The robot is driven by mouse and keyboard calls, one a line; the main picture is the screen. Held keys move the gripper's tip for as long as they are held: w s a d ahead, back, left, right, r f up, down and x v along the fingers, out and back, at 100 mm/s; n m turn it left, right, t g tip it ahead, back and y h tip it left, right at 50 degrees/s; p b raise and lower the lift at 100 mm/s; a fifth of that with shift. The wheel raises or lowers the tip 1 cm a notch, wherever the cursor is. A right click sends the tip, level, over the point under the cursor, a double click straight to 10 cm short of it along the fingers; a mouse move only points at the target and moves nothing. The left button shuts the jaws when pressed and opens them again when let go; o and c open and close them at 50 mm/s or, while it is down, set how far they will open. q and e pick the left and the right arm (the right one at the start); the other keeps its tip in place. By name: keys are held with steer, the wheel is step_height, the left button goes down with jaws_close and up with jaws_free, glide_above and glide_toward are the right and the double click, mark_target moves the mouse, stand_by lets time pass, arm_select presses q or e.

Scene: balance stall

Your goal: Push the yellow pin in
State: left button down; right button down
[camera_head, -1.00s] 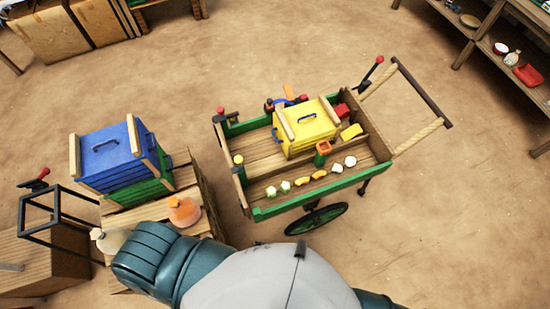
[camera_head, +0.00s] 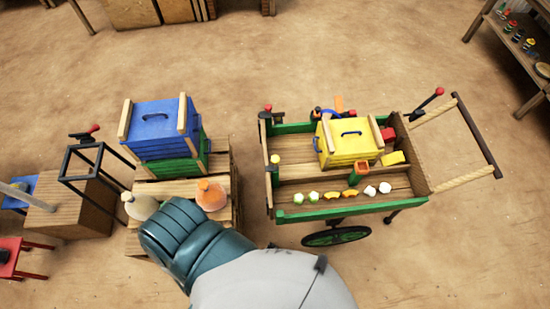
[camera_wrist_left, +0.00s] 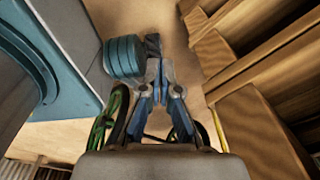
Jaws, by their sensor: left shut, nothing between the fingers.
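The yellow pin (camera_head: 275,159) shows as a small round yellow knob at the left end of the green and wooden cart (camera_head: 330,213). It looks raised above the cart's edge, but how far it sticks out is hard to tell. My left gripper (camera_wrist_left: 154,64) is in the left wrist view, shut and empty. It is hidden in the head view, and its distance from the pin cannot be judged. My right gripper is in neither view.
The cart carries a yellow box (camera_head: 350,148) and a row of small white, green and orange pieces. Bare floor separates crate and cart.

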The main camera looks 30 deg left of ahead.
arm_select(q)
steer(key=w+d+r+t, duration=0.1)
steer(key=w+d+r, duration=0.2)
steer(key=w+r, duration=1)
steer(key=w+r+t+h, duration=0.1)
steer(key=w+r, duration=0.3)
steer(key=r, duration=0.6)
steer(key=w+r, duration=0.5)
steer(key=r, duration=0.6)
steer(key=w+a+r+m+t+h, duration=0.3)
steer(key=w+a+r+m+h, duration=0.35)
steer(key=w+a+r, duration=0.9)
glide_above(278, 158)
steer(key=s+a, duration=0.2)
steer(key=a, duration=0.1)
step_height(278, 158, down, 3)
steer(key=f, duration=0.2)
steer(key=f+m, duration=0.1)
steer(key=shift+w+d+f, duration=0.25)
steer(key=shift+d+f, duration=0.1)
steer(key=shift+f, duration=0.55)
